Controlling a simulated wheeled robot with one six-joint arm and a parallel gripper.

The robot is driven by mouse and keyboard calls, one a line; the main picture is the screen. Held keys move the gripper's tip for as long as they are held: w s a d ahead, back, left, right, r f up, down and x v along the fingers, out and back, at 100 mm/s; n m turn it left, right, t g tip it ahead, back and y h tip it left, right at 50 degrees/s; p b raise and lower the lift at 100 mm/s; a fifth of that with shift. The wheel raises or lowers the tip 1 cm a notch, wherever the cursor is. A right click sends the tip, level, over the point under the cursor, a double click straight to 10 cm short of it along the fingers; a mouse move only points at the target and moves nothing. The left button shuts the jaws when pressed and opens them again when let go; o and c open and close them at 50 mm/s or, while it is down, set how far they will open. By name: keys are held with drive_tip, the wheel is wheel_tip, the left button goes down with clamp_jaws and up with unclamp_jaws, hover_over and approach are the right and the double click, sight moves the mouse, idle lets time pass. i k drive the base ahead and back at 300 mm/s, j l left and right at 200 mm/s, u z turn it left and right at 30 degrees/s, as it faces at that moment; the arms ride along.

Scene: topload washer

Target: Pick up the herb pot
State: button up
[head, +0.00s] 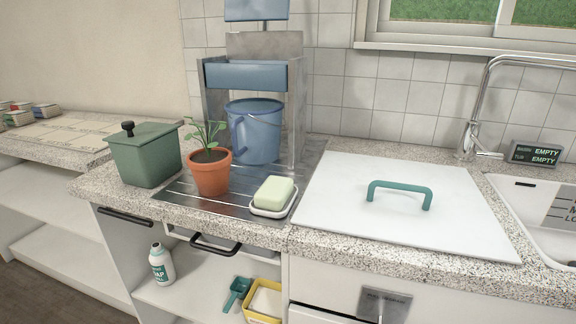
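The herb pot (210,175) is an orange terracotta pot with dark soil and a small green leafy plant. It stands upright on a metal drain rack on the counter, left of the middle in the head view. A green lidded box is just to its left and a blue jug is behind it to the right. Its front and rim are in plain sight. My gripper is not in view.
The green box (145,155) has a black knob. The blue jug (255,132) stands under a metal frame. Soap (274,193) on a white dish sits right of the pot. A white lid (400,209) with a teal handle covers the counter's middle. A faucet (474,115) stands at right.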

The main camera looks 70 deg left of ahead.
sight(210, 166)
drive_tip(key=u, duration=2.75)
